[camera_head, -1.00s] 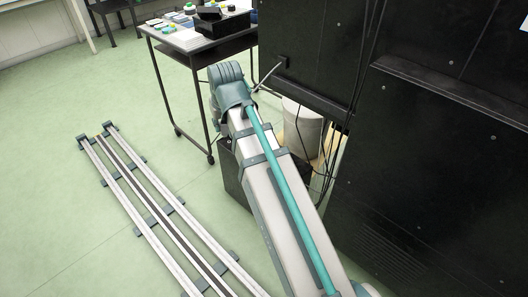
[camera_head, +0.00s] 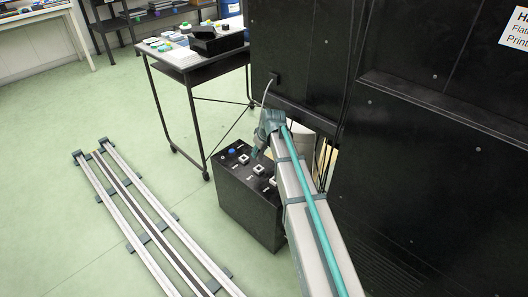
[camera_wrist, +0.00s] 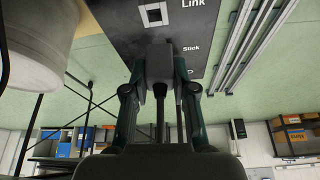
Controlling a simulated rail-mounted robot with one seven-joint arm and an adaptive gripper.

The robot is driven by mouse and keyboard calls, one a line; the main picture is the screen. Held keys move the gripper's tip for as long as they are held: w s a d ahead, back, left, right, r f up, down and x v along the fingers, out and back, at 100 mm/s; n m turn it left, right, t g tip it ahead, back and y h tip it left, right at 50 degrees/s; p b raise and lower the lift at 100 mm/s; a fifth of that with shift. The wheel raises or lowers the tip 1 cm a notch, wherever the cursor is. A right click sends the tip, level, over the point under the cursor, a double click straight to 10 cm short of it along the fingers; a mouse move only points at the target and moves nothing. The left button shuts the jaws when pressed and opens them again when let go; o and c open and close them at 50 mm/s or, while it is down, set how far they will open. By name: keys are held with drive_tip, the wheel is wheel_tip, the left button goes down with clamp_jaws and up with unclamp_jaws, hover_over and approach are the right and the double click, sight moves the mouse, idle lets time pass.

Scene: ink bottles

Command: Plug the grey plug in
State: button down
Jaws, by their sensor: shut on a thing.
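A black box (camera_head: 245,212) stands on the floor, with white-rimmed square sockets (camera_head: 243,158) on its top. In the wrist view its top carries the labels "Link" and "Stick", and one white-rimmed socket (camera_wrist: 155,14) shows. My gripper (camera_wrist: 160,72) is shut on the grey plug (camera_wrist: 160,55), which shows as a grey block between the fingers, in front of the box top beside the "Stick" label. The plug hides the surface behind it, so I cannot tell whether it touches the box or sits in a socket. In the head view, my gripper (camera_head: 260,152) is low at the box's far right part.
A black table (camera_head: 200,62) with bottles and trays is behind. Floor rails (camera_head: 150,225) lie at left, with clear green floor between. A pale cylinder (camera_wrist: 38,30) is near the gripper.

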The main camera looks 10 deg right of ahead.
drive_tip(key=shift+w+d+r+n, duration=0.3)
drive_tip(key=shift+w+n, duration=0.1)
drive_tip(key=shift+w, duration=0.1)
drive_tip(key=shift+a+n+y, duration=0.15)
drive_tip(key=shift+n+y, duration=0.15)
drive_tip(key=shift+f+b, duration=1.9)
drive_tip(key=shift+f, duration=0.85)
drive_tip(key=shift+f+p, duration=0.9)
drive_tip(key=shift+p, duration=0.3)
idle(1.2)
drive_tip(key=shift+c, duration=1.9)
unclamp_jaws()
drive_tip(key=shift+r, duration=0.1)
